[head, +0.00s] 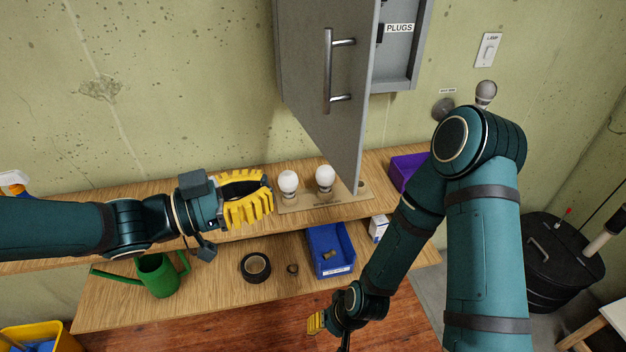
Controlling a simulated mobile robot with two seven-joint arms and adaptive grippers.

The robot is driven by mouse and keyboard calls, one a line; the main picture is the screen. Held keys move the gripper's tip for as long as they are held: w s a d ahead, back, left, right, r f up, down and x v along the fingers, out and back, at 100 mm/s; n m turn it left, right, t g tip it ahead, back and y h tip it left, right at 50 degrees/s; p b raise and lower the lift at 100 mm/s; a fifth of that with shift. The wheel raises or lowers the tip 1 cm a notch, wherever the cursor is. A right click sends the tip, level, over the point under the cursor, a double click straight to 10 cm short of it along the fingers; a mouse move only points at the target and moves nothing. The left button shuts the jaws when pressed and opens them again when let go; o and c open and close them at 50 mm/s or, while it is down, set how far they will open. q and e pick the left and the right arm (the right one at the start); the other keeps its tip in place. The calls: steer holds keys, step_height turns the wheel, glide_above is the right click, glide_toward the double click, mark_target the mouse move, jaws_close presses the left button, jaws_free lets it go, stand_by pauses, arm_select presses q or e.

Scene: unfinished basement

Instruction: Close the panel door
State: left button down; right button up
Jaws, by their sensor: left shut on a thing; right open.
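The grey panel door (326,75) stands swung open from the grey wall cabinet (405,50). Its metal bar handle (328,70) faces me. Part of the cabinet's inside shows right of the door, with a PLUGS label. My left gripper (245,198) has yellow fingers and is left of and below the door, apart from it, above the shelf. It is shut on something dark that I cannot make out. My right gripper (316,322) is low in front of the lower shelf, far below the door. It is open, and its fingers are mostly hidden.
Two white bulbs (325,179) stand in a wooden holder (300,207) below the door. A purple bin (405,168) is to their right. The lower shelf has a green watering can (158,275), a tape roll (256,267) and a blue bin (330,249). My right arm crosses the right side.

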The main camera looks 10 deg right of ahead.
mark_target(353, 166)
arm_select(q)
steer(key=w+d, duration=0.1)
steer(key=d, duration=0.3)
steer(key=w+d+b, duration=0.1)
steer(key=d, duration=0.4)
steer(key=w+d, duration=0.1)
steer(key=d, duration=0.3)
steer(key=shift+d, duration=0.3)
steer(key=shift+d+f+b, duration=0.1)
steer(key=shift+b, duration=0.25)
